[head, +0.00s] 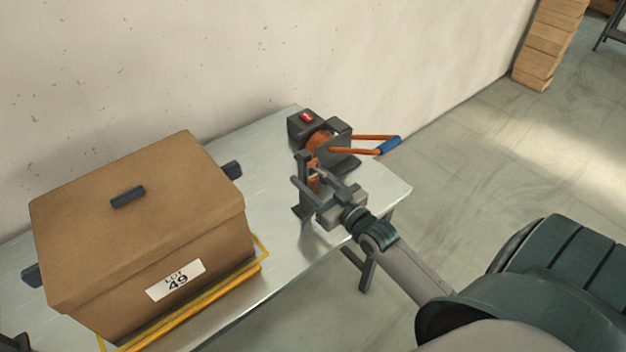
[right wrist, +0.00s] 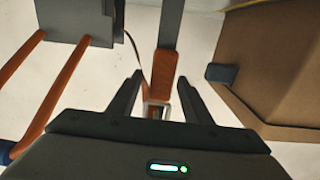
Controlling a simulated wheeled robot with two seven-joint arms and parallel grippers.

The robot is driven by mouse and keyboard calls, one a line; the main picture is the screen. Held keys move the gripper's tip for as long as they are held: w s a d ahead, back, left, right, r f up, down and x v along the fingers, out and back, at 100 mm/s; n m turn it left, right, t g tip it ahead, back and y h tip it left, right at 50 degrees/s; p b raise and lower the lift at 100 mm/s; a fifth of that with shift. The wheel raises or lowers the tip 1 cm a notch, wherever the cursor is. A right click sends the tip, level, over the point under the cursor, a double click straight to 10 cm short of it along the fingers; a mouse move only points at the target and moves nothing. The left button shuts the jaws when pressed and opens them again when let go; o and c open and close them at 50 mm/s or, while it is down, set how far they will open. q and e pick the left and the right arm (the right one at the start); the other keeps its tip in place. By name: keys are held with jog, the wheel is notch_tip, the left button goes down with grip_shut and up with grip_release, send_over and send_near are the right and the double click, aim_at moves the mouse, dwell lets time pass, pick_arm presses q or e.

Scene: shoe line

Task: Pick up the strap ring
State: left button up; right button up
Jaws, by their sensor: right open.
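The strap ring (right wrist: 155,110) is a small pale metal square ring at the end of a short orange strap (right wrist: 164,75). In the right wrist view it lies between the two fingers of my right gripper (right wrist: 159,77), nearer the palm than the tips. My right gripper is open, with gaps showing beside the ring. In the head view the right gripper (head: 306,175) reaches over the bench to the front of the dark strap device (head: 304,160). There the ring is small and partly hidden by the fingers. My left gripper is out of view.
The device has an orange lever with a blue grip (head: 388,145) sticking out right. A lidded brown box (head: 120,215) labelled 49 stands on the left of the metal bench (head: 270,150), by a yellow edge frame. A wall (head: 240,60) runs behind.

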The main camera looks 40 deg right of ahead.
jog(key=shift+w+a+r, duration=0.1)
jog(key=shift+w+a, duration=0.05)
jog(key=shift+w, duration=1.2)
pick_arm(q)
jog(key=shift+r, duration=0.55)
pick_arm(e)
grip_shut()
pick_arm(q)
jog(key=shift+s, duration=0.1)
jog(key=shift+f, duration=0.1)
pick_arm(e)
jog(key=shift+r, duration=0.15)
